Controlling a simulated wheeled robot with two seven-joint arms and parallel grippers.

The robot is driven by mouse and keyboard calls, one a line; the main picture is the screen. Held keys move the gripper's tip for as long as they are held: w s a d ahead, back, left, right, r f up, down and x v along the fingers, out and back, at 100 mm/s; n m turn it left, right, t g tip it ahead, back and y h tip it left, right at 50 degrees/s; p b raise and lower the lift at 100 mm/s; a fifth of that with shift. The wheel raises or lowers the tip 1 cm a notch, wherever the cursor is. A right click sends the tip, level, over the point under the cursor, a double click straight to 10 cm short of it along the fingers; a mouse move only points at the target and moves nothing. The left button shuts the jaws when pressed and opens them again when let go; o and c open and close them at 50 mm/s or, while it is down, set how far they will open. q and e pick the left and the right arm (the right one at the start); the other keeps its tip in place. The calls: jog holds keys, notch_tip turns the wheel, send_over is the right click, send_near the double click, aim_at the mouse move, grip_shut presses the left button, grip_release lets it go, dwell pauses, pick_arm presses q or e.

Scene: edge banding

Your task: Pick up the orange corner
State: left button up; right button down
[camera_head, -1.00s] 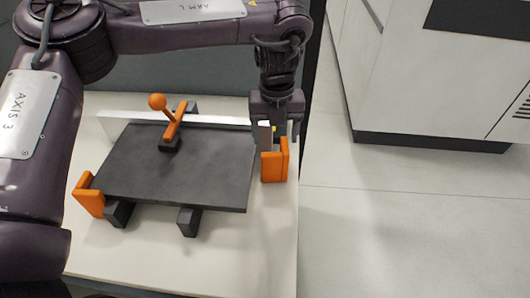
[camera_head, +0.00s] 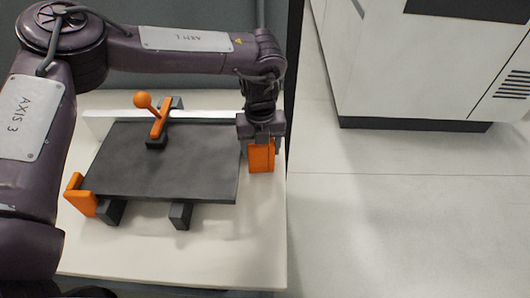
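An orange corner (camera_head: 262,158) stands at the right edge of a dark grey panel (camera_head: 175,165), on the white table. My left gripper (camera_head: 261,144) is directly above this corner, pointing down, and covers its upper part. The fingers are small and partly hidden against the corner, so I cannot tell whether they are closed on it. A second orange corner (camera_head: 82,198) sits at the panel's front left end. My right gripper is not in view.
An orange-handled clamp (camera_head: 158,120) presses on the panel's back edge, beside a white strip (camera_head: 205,116). Dark supports (camera_head: 180,215) show under the panel's front. The white table (camera_head: 225,255) is clear in front. A white cabinet (camera_head: 390,70) stands on the floor at right.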

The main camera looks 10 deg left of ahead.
pick_arm(q)
jog(key=shift+c, duration=1.1)
